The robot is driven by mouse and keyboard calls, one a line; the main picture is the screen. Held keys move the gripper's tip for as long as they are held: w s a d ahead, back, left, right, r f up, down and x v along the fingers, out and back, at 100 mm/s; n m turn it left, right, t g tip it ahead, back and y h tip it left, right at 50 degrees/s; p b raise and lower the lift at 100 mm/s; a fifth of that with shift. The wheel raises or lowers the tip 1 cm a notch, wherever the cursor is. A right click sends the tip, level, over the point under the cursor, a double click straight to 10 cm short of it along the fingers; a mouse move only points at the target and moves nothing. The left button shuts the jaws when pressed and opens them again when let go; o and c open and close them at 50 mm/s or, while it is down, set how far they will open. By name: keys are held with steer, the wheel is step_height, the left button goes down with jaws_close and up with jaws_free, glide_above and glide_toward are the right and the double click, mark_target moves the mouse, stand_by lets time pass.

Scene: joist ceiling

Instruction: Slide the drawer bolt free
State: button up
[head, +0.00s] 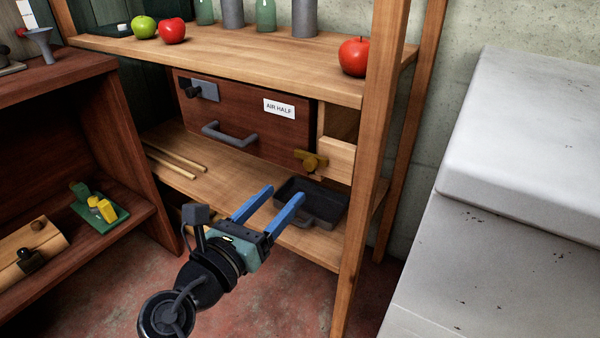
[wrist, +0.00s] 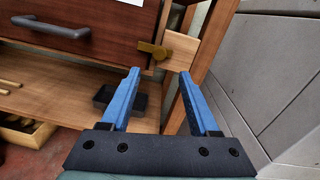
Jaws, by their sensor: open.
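The drawer (head: 240,125) is a dark reddish-brown box front with a grey bar handle (head: 229,133) and a label reading "AIR HALF". A yellow, brass-coloured bolt (head: 311,162) with a knob sits at its lower right corner, beside a pale wood block (head: 338,160). The bolt also shows in the wrist view (wrist: 152,50), at the drawer's edge. A dark latch-like fitting (head: 202,89) is at the drawer's upper left. My gripper (head: 283,199) is open and empty, with blue fingers pointing toward the bolt, below and in front of it and apart from it.
A dark tray (head: 310,203) lies on the shelf below the bolt. Two thin wooden sticks (head: 176,160) lie on that shelf at left. The shelf's right post (head: 369,170) stands close right of the bolt. Apples and bottles stand on the upper shelf (head: 230,55).

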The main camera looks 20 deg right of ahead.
mark_target(308, 166)
steer(key=b+x, duration=0.3)
steer(key=x, duration=0.4)
steer(key=shift+w+d+f, duration=0.15)
steer(key=shift+w+d, duration=0.1)
steer(key=shift+w+d+b, duration=0.35)
steer(key=shift+w+d, duration=0.05)
jaws_close()
stand_by(0.8)
